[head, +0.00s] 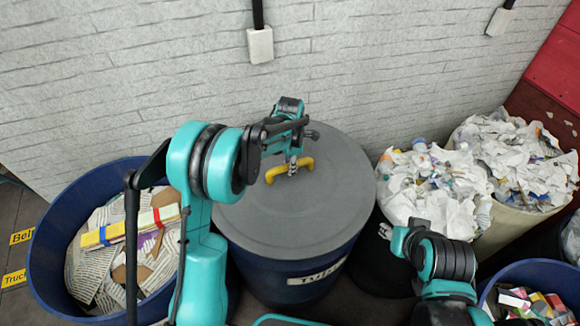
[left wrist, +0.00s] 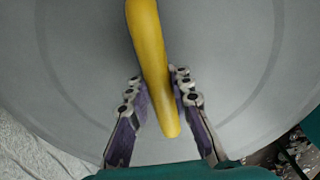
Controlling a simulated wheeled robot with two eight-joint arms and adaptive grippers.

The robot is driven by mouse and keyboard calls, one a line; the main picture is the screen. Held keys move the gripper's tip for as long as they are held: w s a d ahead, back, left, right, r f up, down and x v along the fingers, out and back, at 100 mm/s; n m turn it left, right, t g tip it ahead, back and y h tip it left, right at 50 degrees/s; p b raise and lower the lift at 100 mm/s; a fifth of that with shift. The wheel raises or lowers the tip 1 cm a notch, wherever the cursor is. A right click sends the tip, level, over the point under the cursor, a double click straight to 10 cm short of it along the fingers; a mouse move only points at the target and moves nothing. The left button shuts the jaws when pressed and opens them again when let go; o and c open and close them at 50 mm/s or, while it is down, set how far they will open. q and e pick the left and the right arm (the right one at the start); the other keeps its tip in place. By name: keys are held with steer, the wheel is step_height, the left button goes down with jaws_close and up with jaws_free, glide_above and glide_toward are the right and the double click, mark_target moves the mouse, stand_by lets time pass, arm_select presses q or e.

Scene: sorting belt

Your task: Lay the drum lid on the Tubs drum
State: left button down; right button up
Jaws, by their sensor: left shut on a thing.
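The grey round drum lid (head: 318,205) is over the top of the dark blue Tubs drum (head: 270,272), whose white label (head: 316,273) faces me. The lid looks roughly level and hides the drum's mouth. I cannot tell whether it rests on the rim or hangs just above it. My left gripper (head: 291,166) is shut on the lid's yellow handle (head: 274,175). In the left wrist view the fingers (left wrist: 158,108) are on either side of the yellow handle (left wrist: 150,50), with the grey lid (left wrist: 60,60) behind. My right gripper is not in view; only part of that arm shows at lower right.
A blue tub (head: 48,262) with newspaper and cardboard stands at left. Bins heaped with crumpled paper (head: 435,185) stand close on the right. Another blue tub (head: 535,270) with small boxes is at lower right. A white brick wall (head: 150,80) rises behind.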

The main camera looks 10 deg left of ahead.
arm_select(q)
steer(key=shift+f+b, duration=0.3)
steer(key=shift+f, duration=0.05)
steer(key=c, duration=1.3)
jaws_free()
step_height(320, 180, up, 12)
steer(key=shift+s+r, duration=0.1)
steer(key=shift+s, duration=0.05)
steer(key=s+a+r+m+t+b, duration=0.1)
steer(key=s+a+m+t+b, duration=0.1)
steer(key=s+m, duration=0.45)
steer(key=s+a+r+m+t+b, duration=0.1)
steer(key=s+a+m+t+b, duration=0.15)
steer(key=s+m, duration=0.4)
steer(key=s+f+m+t+b, duration=0.1)
steer(key=s+f+m, duration=0.1)
steer(key=s+m, duration=0.2)
steer(key=s+f+m+b, duration=0.1)
steer(key=s+f+m, duration=0.2)
steer(key=s+m, duration=0.1)
steer(key=s+a+f+m+t+b, duration=0.1)
steer(key=s+f+m+b, duration=0.1)
steer(key=s+m, duration=0.1)
steer(key=shift+s+f+m+t, duration=0.35)
steer(key=shift+s+m, duration=0.05)
steer(key=shift+s, duration=0.2)
